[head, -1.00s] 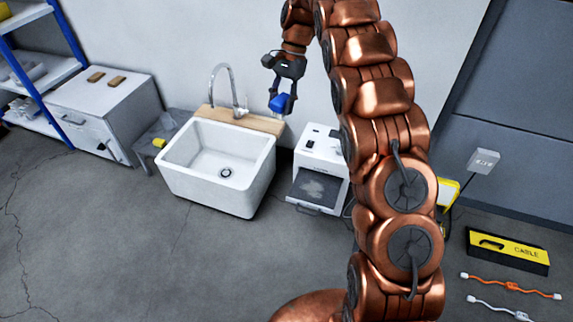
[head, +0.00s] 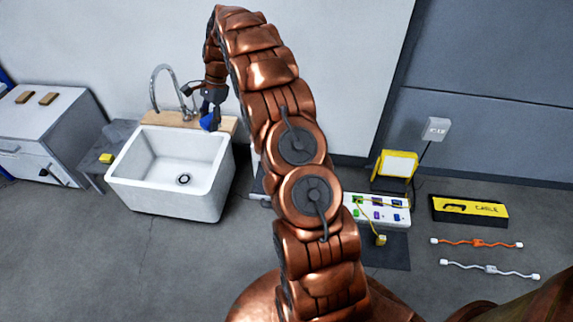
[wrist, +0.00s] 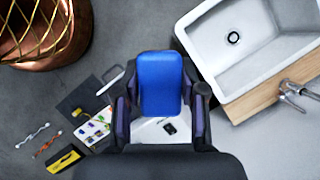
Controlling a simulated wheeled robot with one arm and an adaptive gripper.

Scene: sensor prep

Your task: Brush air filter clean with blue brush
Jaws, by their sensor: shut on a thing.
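My gripper (head: 211,112) is shut on the blue brush (head: 206,122) and holds it in the air, near the right end of the wooden board behind the sink in the head view. In the wrist view, the blue brush (wrist: 161,84) sits upright between the two dark fingers of my gripper (wrist: 160,100). A white box-shaped unit (wrist: 148,131) shows in part beneath the brush there. In the head view my arm hides most of that area. I cannot make out the air filter in either current view.
A white sink (head: 140,190) with a faucet (head: 157,85) stands left of my arm. A white cabinet (head: 35,130) is at the far left.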

